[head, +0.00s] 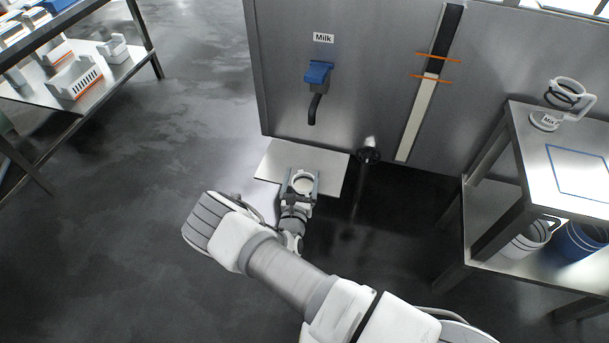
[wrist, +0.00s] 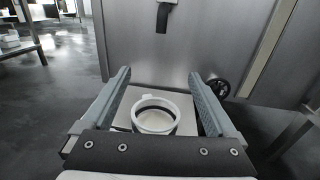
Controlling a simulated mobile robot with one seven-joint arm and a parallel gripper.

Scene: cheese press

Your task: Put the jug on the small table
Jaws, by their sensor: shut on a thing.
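The white jug (head: 303,185) is between the fingers of my gripper (head: 301,184), which is shut on it. In the wrist view the jug's round open rim (wrist: 155,106) shows from above, with a pale inside; I cannot tell whether that is milk. The jug is over or on the metal shelf (head: 275,163) below the Milk tap; contact is unclear. The small metal table (head: 528,165) stands at the right, with a blue outlined square on its top.
The metal tank wall (head: 385,60) carries the blue-handled tap (head: 318,75) and a level gauge (head: 430,85). White and blue buckets (head: 580,240) sit on the table's lower shelf. A rack (head: 110,85) with white crates stands far left. The blue square is bare.

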